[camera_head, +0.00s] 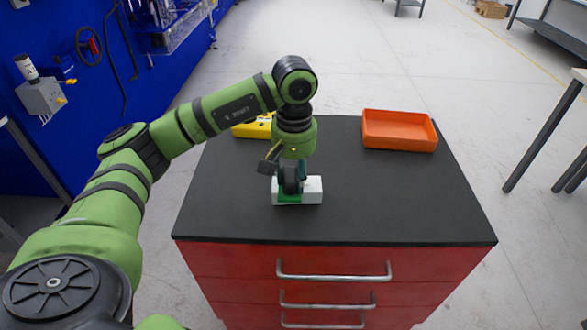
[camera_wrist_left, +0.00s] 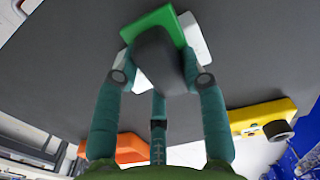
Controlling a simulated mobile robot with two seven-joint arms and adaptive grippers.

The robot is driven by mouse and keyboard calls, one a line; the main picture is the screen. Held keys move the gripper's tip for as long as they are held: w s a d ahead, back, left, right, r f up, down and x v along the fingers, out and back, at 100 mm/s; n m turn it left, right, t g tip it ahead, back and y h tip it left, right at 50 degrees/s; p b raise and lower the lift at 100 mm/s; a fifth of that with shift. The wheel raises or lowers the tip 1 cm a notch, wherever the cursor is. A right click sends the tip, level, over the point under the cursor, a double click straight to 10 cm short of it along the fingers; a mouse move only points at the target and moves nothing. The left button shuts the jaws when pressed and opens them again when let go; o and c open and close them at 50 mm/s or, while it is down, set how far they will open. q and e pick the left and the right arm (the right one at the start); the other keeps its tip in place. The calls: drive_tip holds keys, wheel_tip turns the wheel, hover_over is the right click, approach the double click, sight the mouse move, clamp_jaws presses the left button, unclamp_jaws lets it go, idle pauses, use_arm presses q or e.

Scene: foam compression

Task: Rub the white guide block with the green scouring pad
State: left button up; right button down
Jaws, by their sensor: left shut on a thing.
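The white guide block (camera_head: 313,190) lies on the black top of the red cabinet, near the middle. It also shows in the left wrist view (camera_wrist_left: 197,38), partly covered. The green scouring pad (camera_wrist_left: 160,20) is a flat green piece over the block in the left wrist view. Only a little green of the pad (camera_head: 288,198) shows at the block in the head view. My left gripper (camera_head: 290,180) points down over the block. Its teal fingers are closed around a dark grey part above the pad. Whether the pad presses on the block is hidden. My right gripper is not in view.
An orange tray (camera_head: 400,144) stands at the back right of the cabinet top (camera_head: 390,200). A yellow object (camera_head: 250,130) is at the back, partly behind my arm; the left wrist view shows a dark round part on it. The top's right and front are clear.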

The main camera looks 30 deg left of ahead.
use_arm(q)
drive_tip(key=shift+w+d+f, duration=0.15)
drive_tip(key=shift+w+d, duration=0.3)
drive_tip(key=shift+d, duration=0.15)
drive_tip(key=shift+w+a+b, duration=0.45)
drive_tip(key=shift+w+b, duration=0.05)
drive_tip(key=shift+w, duration=0.15)
drive_tip(key=shift+w+a+f, duration=0.1)
drive_tip(key=shift+w+a, duration=0.55)
drive_tip(key=shift+w, duration=0.25)
drive_tip(key=shift+w+d, duration=0.45)
drive_tip(key=shift+d, duration=0.2)
drive_tip(key=shift+s+d+r, duration=0.1)
drive_tip(key=shift+s+d, duration=0.45)
drive_tip(key=shift+s, duration=0.25)
drive_tip(key=shift+s+d+r, duration=0.1)
drive_tip(key=shift+s+d, duration=0.45)
drive_tip(key=shift+s, duration=0.25)
drive_tip(key=shift+r+p, duration=1.6)
drive_tip(key=shift+r, duration=1.45)
